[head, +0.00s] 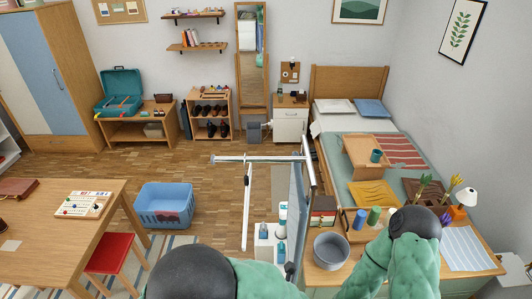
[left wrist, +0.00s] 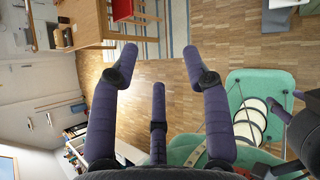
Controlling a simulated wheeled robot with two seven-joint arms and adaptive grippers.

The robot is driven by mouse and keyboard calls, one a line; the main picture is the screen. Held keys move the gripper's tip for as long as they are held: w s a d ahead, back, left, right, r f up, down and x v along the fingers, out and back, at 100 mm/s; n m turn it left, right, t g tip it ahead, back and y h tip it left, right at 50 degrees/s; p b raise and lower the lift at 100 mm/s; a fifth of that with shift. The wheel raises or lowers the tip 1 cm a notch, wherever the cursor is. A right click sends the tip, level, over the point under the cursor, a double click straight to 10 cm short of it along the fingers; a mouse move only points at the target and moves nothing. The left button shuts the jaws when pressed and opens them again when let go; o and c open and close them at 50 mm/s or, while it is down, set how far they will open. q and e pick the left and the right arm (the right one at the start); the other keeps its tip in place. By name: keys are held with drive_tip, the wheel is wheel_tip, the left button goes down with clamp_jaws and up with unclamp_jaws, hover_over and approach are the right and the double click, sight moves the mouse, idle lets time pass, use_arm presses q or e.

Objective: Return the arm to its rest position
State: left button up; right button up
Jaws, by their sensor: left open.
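My left gripper (left wrist: 160,58) shows in the left wrist view with purple fingers spread apart. It is open, and nothing is between the fingers. Wood floor lies beyond the fingertips. In the head view, my green arm parts with dark rounded joints fill the bottom edge, and neither gripper can be made out. My right gripper is not in view.
In the head view, a wooden table (head: 95,232) and red stool (head: 110,252) stand at left. A blue basket (head: 163,208) sits on the floor. A grey pot (head: 331,250) stands at lower right, near the bed. The middle floor is mostly clear.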

use_arm(q)
drive_tip(key=s+a+f+n+g+h+b, duration=0.15)
drive_tip(key=s+f+n+g+b, duration=0.35)
drive_tip(key=f, duration=0.5)
drive_tip(key=s+f+n+g+h+b, duration=0.2)
drive_tip(key=s+f+n+h+b, duration=0.15)
drive_tip(key=f+n, duration=0.5)
drive_tip(key=s+a+f+n+g+h+b, duration=0.1)
drive_tip(key=s+f+n+g+h+b, duration=0.25)
drive_tip(key=f, duration=0.85)
drive_tip(key=w+a+f+n+t+h+b, duration=0.1)
drive_tip(key=w+a+f+n+t+b, duration=0.1)
drive_tip(key=f+n+b, duration=0.3)
drive_tip(key=w+a+f+n+t+h+b, duration=0.1)
drive_tip(key=w+a+f+n+b, duration=0.1)
drive_tip(key=f+n+b, duration=0.4)
wheel_tip(320, 180, down, 4)
drive_tip(key=a+n, duration=0.1)
drive_tip(key=n, duration=0.7)
drive_tip(key=shift+w+a+f+t, duration=0.15)
drive_tip(key=shift+w+a+t, duration=0.15)
drive_tip(key=shift+w+t, duration=0.05)
